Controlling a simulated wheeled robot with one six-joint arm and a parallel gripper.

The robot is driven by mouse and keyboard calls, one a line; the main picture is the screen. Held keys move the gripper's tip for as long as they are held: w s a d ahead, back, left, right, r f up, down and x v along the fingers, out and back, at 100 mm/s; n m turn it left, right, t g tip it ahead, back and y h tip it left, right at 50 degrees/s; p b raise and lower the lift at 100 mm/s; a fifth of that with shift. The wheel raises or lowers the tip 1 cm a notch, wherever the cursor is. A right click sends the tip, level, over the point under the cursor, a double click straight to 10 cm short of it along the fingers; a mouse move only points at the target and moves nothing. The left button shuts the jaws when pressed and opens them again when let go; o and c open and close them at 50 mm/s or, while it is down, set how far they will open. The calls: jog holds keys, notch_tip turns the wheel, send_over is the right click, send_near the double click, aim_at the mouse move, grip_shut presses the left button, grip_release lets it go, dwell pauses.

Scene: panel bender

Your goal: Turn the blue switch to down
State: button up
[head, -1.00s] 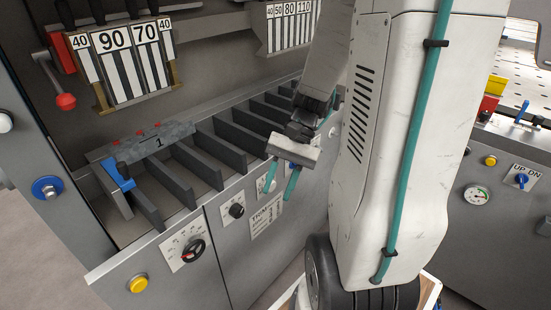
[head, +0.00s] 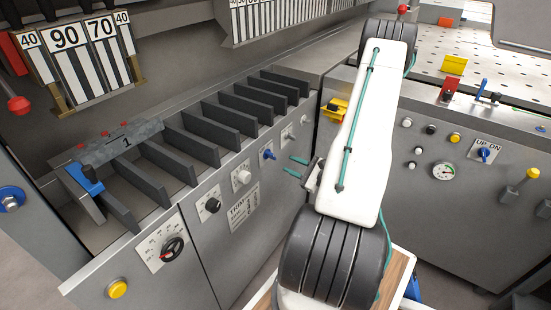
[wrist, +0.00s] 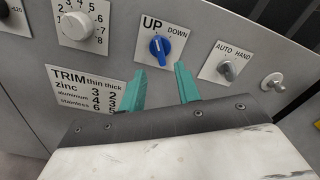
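The blue switch (wrist: 160,48) is a round knob on a white plate marked UP and DOWN in the wrist view. Its grip bar stands near upright, its top leaning slightly left towards UP. In the head view the blue switch (head: 268,154) sits on the grey front panel, left of my gripper (head: 294,167). My gripper (wrist: 161,70) has two teal fingers, open and empty. In the wrist view its tips lie to the left and right of the knob and slightly below it, and appear short of the panel.
A white dial (wrist: 78,25) and an AUTO/HAND switch (wrist: 224,68) flank the blue switch. A metal toggle (wrist: 273,83) is further right. Another blue knob (head: 484,153), marked UP DN, is on the right-hand panel. Dark slots (head: 215,135) line the ledge above.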

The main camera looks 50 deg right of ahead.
aim_at(275, 157)
jog(key=w, duration=0.7)
jog(key=shift+w+a+r, duration=0.1)
jog(key=shift+w+a, duration=0.2)
grip_shut()
